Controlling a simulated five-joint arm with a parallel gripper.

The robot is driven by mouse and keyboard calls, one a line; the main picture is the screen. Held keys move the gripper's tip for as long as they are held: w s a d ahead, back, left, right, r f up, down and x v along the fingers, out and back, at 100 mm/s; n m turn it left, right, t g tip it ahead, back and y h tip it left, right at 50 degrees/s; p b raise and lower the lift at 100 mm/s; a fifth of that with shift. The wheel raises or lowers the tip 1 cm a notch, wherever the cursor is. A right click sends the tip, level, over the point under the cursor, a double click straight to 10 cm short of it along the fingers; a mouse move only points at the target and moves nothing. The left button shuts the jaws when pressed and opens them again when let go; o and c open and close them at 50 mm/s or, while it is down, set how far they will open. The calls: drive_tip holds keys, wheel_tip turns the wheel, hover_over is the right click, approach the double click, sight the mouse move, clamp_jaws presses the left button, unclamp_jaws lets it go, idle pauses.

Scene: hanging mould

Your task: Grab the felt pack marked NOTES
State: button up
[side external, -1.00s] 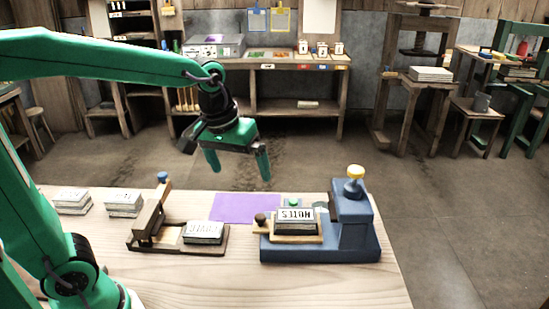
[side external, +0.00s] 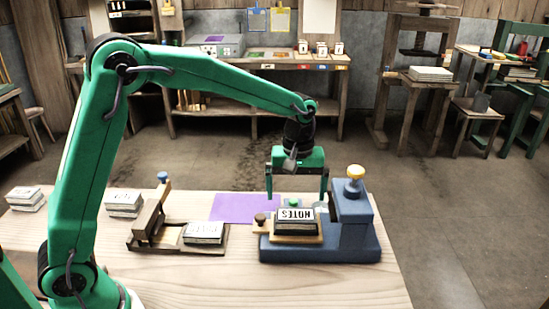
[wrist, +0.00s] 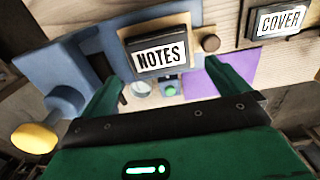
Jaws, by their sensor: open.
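The felt pack marked NOTES (side external: 296,219) is a dark block with a white label. It sits on a small wooden tray (side external: 270,237) on the blue press (side external: 352,226). In the wrist view the NOTES pack (wrist: 158,56) shows at the top centre, label readable, beyond my fingertips. My gripper (side external: 296,200) is open and empty, pointing down above and slightly behind the pack. In the wrist view its two green fingers (wrist: 168,82) stand apart, and the pack appears roughly between their lines. I see no contact with the pack.
A second pack, labelled COVER in the wrist view (wrist: 281,20), lies on a wooden stand (side external: 136,240) to the left. The press column with its yellow knob (side external: 356,172) rises close to my gripper's right. A purple sheet (side external: 232,207) lies behind. White stacks (side external: 123,203) stand left.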

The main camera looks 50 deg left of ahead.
sight(296, 215)
drive_tip(key=shift+f, duration=0.1)
drive_tip(key=shift+f, duration=1.25)
drive_tip(key=shift+f, duration=0.1)
drive_tip(key=shift+w+f, duration=0.2)
drive_tip(key=shift+f, duration=2.3)
drive_tip(key=shift+c, duration=0.2)
drive_tip(key=c, duration=0.7)
